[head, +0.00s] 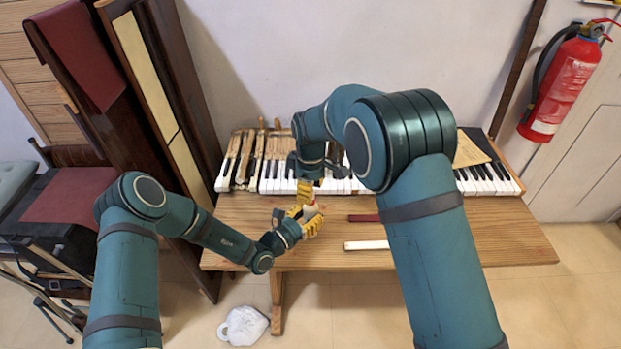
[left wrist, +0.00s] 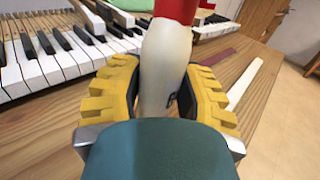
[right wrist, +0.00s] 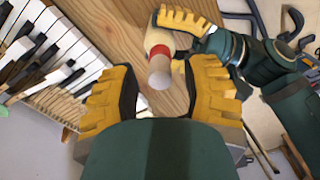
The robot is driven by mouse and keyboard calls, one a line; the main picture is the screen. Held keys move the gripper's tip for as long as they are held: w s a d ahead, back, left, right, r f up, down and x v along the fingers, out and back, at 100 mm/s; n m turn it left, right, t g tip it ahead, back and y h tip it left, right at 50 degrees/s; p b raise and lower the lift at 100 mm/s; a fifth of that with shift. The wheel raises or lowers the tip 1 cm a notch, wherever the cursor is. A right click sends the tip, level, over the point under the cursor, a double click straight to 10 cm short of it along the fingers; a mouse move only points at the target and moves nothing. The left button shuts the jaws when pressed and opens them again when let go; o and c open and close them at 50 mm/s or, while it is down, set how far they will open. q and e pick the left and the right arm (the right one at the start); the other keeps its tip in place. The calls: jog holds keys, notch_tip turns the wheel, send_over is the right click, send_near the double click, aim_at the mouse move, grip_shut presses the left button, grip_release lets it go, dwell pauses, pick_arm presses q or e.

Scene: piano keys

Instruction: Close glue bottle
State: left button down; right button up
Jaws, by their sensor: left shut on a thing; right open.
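The glue bottle has a cream body and a red part at its top; it shows in the left wrist view (left wrist: 166,62) and the right wrist view (right wrist: 158,40). My left gripper (head: 304,222) is shut around the body and holds the bottle above the bench. In the right wrist view a pale tip (right wrist: 160,74) stands beyond the red part, towards my right gripper. I cannot tell if this tip is a separate cap. My right gripper (right wrist: 168,92) is open, its fingers on either side of the tip with gaps. In the head view the bottle is mostly hidden by the grippers.
A wooden bench (head: 480,243) carries a row of piano keys (head: 490,178) along its back. A dark red strip (head: 364,218) and a white strip (head: 366,245) lie on the bench to the right. Several loose wooden pieces (head: 253,150) lie over the keys at the back.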

jog(key=shift+f, duration=0.8)
jog(key=shift+o, duration=0.3)
grip_shut()
jog(key=m, duration=1.1)
jog(key=shift+c, duration=0.7)
grip_release()
jog(key=shift+r, duration=0.15)
